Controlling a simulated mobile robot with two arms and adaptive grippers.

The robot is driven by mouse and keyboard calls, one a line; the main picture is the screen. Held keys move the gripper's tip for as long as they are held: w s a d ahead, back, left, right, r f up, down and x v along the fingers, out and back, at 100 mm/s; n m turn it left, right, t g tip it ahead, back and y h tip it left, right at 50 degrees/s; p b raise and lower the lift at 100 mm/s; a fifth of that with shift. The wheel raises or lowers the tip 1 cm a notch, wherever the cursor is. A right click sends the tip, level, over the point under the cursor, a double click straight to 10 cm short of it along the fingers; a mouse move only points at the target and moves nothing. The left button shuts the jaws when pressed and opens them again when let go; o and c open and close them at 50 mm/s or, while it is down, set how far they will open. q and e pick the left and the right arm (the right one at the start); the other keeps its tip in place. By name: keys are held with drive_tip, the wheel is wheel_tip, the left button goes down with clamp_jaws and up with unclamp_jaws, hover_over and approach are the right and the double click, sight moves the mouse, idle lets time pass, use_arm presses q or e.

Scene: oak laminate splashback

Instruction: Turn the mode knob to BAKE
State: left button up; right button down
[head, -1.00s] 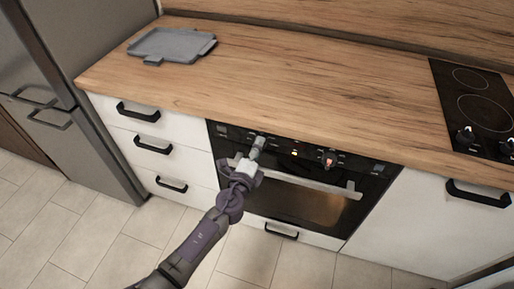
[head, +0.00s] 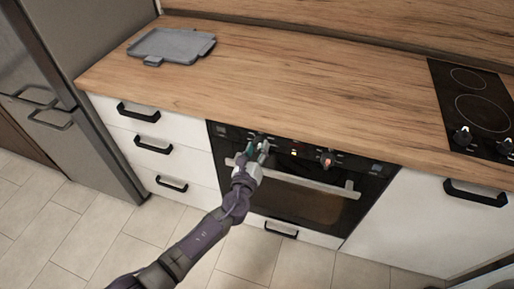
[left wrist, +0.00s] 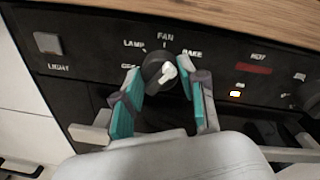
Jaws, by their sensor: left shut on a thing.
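The black mode knob (left wrist: 154,66) sits on the oven's control panel, with LAMP, FAN and BAKE printed around it and a partly hidden label at lower left. Its white pointer (left wrist: 166,76) slants toward the upper right, roughly to the BAKE side; the exact setting is hard to tell. My left gripper (left wrist: 160,83) is shut on the knob, one teal finger on each side. In the head view, my left gripper (head: 258,150) is at the panel's left knob, largely covering it. My right gripper is not in view.
The oven handle (head: 318,184) runs just below the panel. Another knob (head: 327,159) with a reddish mark is to the right, and a square LIGHT button (left wrist: 47,43) is to the left. The wooden counter (head: 290,95) above is mostly clear, with a grey tray (head: 172,45) at far left.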

use_arm(q)
drive_tip(key=shift+f+m, duration=0.15)
drive_tip(key=shift+m, duration=1.45)
drive_tip(key=shift+s, duration=0.1)
drive_tip(key=o, duration=1.2)
drive_tip(key=shift+c, duration=0.2)
drive_tip(key=v, duration=1.2)
drive_tip(key=shift+d+f, duration=0.1)
